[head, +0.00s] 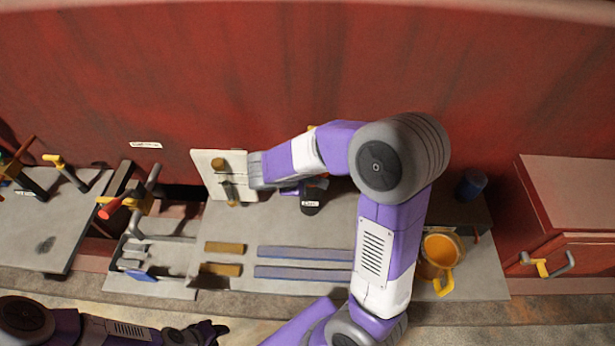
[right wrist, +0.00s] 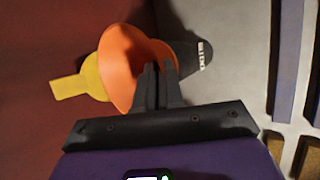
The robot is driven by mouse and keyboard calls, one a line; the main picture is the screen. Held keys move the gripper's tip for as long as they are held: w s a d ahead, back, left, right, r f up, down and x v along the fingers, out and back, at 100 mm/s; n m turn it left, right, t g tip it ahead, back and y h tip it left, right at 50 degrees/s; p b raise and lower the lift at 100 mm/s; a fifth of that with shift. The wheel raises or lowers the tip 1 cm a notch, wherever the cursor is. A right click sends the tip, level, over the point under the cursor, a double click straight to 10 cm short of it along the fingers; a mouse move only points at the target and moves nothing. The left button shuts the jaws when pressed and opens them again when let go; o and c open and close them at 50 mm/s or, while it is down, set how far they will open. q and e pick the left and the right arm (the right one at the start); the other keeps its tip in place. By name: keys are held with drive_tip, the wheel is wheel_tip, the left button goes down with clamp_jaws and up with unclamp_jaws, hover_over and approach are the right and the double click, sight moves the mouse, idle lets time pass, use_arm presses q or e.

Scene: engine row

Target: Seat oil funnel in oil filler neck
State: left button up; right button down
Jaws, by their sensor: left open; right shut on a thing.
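An orange funnel (right wrist: 122,62) shows in the right wrist view, with my right gripper (right wrist: 156,70) shut on its near rim. Behind the funnel is a black part with a white label (right wrist: 192,56), which looks like the filler neck. It also shows in the head view (head: 310,204), just below my right forearm. The funnel's lower end is hidden, so I cannot tell whether it is inside the neck. In the head view my forearm covers most of the right gripper and funnel. My left gripper (head: 212,330) is open and empty at the lower left, away from the funnel.
A yellow piece (right wrist: 72,86) sticks out beside the funnel. A white panel (head: 203,184) stands left of my right wrist. An orange mug-like container (head: 439,255) and a dark blue cylinder (head: 471,184) are at right. A red-handled tool (head: 112,207) is at left.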

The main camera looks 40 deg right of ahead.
drive_tip(key=c, duration=1.2)
unclamp_jaws()
drive_tip(key=p+v, duration=0.1)
drive_tip(key=v, duration=0.6)
drive_tip(key=shift+a+r, duration=0.2)
drive_tip(key=shift+r, duration=0.05)
